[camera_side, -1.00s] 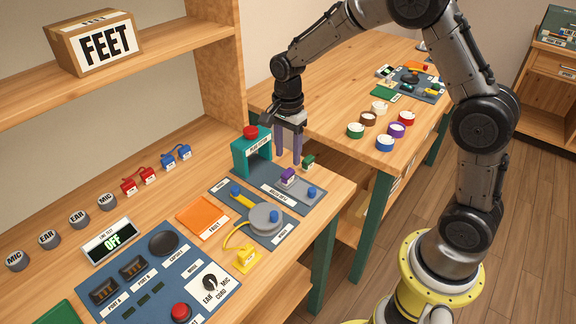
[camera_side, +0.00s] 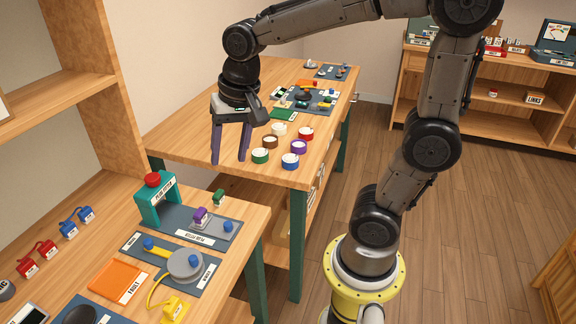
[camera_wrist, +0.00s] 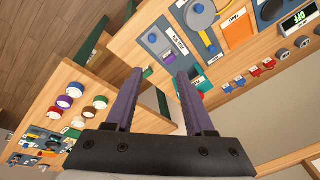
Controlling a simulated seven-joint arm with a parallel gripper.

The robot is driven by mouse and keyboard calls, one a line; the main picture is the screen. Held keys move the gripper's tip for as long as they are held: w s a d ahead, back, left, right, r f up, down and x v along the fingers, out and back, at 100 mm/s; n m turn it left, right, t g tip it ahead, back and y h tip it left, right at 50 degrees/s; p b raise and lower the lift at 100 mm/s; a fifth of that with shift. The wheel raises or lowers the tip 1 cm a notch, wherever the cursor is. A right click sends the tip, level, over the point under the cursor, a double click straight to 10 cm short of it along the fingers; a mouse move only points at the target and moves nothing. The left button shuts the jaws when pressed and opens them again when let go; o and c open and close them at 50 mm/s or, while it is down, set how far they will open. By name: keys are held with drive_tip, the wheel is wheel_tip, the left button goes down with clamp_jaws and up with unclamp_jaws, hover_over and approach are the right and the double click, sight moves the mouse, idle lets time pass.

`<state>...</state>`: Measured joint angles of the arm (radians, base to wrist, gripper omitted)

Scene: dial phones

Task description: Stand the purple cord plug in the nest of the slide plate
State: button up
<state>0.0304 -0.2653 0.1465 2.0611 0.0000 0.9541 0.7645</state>
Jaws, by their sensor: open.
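The plug also shows in the wrist view (camera_wrist: 169,56). My gripper (camera_side: 229,160) is open and empty, raised in the air above and behind the plate, clear of the plug. Its two purple-grey fingers frame the wrist view (camera_wrist: 160,75), with the plug beyond them.
A teal press (camera_side: 157,202) with a red button stands at the plate's left end. A green plug (camera_side: 218,198) stands just behind the plate. A yellow plug (camera_side: 174,309) with a cord lies in front. Several coloured round pots (camera_side: 298,147) sit on the far table.

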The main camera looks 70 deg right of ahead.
drive_tip(key=s+n+t, duration=0.2)
drive_tip(key=s+n, duration=0.7)
drive_tip(key=s, duration=0.4)
drive_tip(key=shift+a+t, duration=0.4)
drive_tip(key=shift+a, duration=0.05)
idle(0.3)
